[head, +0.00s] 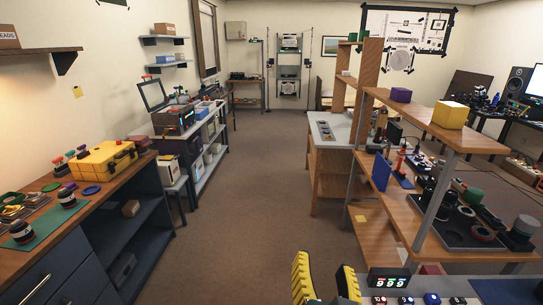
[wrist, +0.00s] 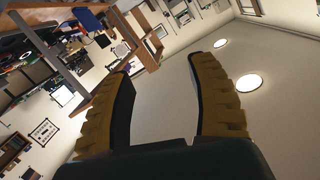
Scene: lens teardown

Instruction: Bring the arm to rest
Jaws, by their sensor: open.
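My gripper (head: 325,280) shows at the bottom of the head view, its two yellow ribbed fingers pointing up and standing well apart. In the wrist view my gripper (wrist: 160,85) is open, with nothing between the fingers. Behind the fingers in the wrist view are the pale ceiling (wrist: 172,110) and the room, seen tilted. My gripper touches nothing that I can see. The rest of my arm is hidden below the head view.
A wooden shelf unit with a yellow box (head: 450,114) stands at the right. A digit display (head: 389,281) is close right of my gripper. A workbench with a yellow case (head: 103,160) is at the left. The brown floor (head: 262,190) between is clear.

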